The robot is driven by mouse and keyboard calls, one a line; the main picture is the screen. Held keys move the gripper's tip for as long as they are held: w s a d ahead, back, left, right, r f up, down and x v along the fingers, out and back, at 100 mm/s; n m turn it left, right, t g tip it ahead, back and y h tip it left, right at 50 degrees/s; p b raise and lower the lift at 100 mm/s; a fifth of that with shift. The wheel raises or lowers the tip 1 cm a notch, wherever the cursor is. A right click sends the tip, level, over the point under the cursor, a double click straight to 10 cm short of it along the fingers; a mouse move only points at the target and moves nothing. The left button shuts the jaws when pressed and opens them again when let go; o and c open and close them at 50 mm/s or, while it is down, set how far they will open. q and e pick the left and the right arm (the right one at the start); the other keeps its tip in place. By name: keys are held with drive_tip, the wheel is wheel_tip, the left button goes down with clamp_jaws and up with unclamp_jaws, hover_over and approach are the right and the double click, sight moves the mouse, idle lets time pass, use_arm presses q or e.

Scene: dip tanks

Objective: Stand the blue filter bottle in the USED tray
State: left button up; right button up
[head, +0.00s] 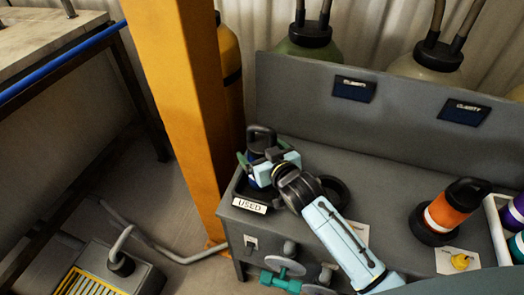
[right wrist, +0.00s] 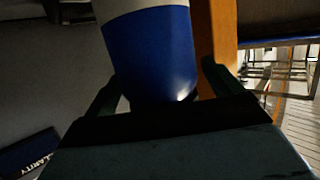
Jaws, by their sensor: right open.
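The blue filter bottle (head: 257,152) has a black looped cap and stands about upright at the USED tray (head: 237,189), at the left end of the grey bench. Its base is hidden behind my right gripper (head: 258,166). The right gripper is open, with its fingers on either side of the bottle. In the right wrist view the bottle's blue body and pale band (right wrist: 152,50) show between the two spread fingers (right wrist: 158,85). I cannot tell whether either finger touches it. A white USED label (head: 249,206) marks the tray's front. My left gripper is not in view.
An orange bottle (head: 452,210) stands in a black ring on the right of the bench (head: 390,185). An empty black ring (head: 337,188) lies behind my right arm. A white crate (head: 497,232) is at the right edge. An orange post (head: 185,100) rises just left of the tray.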

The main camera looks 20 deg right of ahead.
drive_tip(key=shift+r, duration=0.15)
drive_tip(key=p+v, duration=0.1)
drive_tip(key=v, duration=1.1)
